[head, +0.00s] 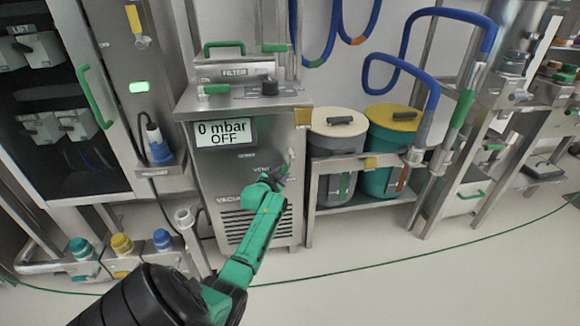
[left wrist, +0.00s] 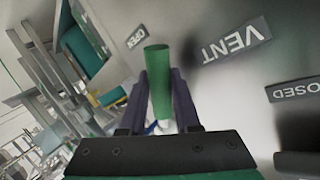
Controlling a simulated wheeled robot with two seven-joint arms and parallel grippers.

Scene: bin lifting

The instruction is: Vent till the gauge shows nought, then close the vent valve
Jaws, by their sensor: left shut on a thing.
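The vacuum unit's display (head: 223,132) reads "0 mbar" and "OFF". Below it, my left gripper (head: 283,172) is at the front panel beside the small VENT label. In the left wrist view, the green vent valve handle (left wrist: 158,75) stands between the two dark fingers of the left gripper (left wrist: 162,95), which is shut on it. The handle's free end lies closer to the OPEN label (left wrist: 138,37) than to the CLOSED label (left wrist: 295,89). The VENT label (left wrist: 237,38) is to its right. The valve's pivot is hidden. My right gripper is not in view.
A grey bin (head: 336,122) and a teal bin with a yellow lid (head: 392,117) stand right of the unit. A blue hose (head: 405,62) loops above them. A dark cabinet (head: 50,100) stands at the left. A green cable (head: 400,260) crosses the clear floor.

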